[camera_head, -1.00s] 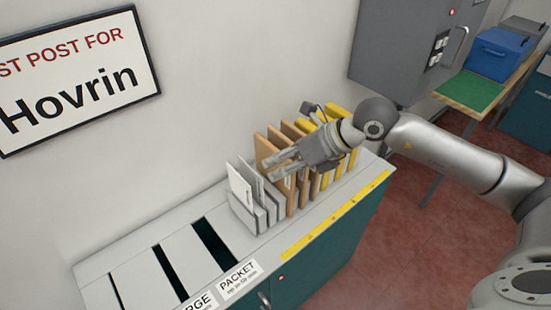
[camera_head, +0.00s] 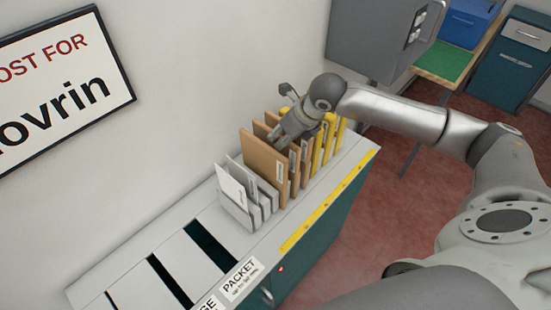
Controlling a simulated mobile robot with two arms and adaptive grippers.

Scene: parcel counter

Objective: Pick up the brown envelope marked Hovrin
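Several brown envelopes stand upright in a rack on the counter, between white ones on the left and yellow ones on the right. The leftmost brown envelope (camera_head: 260,158) shows the most face. Each has a small label, too small to read, so I cannot tell which is marked Hovrin. My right gripper (camera_head: 283,136) points down and to the left over the tops of the brown envelopes. Its fingertips are close to or among them; contact and finger gap are unclear. It hides parts of the brown and yellow envelopes behind it. My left gripper is not in view.
White envelopes (camera_head: 231,186) and yellow envelopes (camera_head: 318,150) flank the brown ones closely. The counter (camera_head: 188,262) has dark slots and a PACKET label (camera_head: 241,279). A wall sign (camera_head: 60,78) hangs behind. A grey cabinet (camera_head: 372,40) is beyond my arm.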

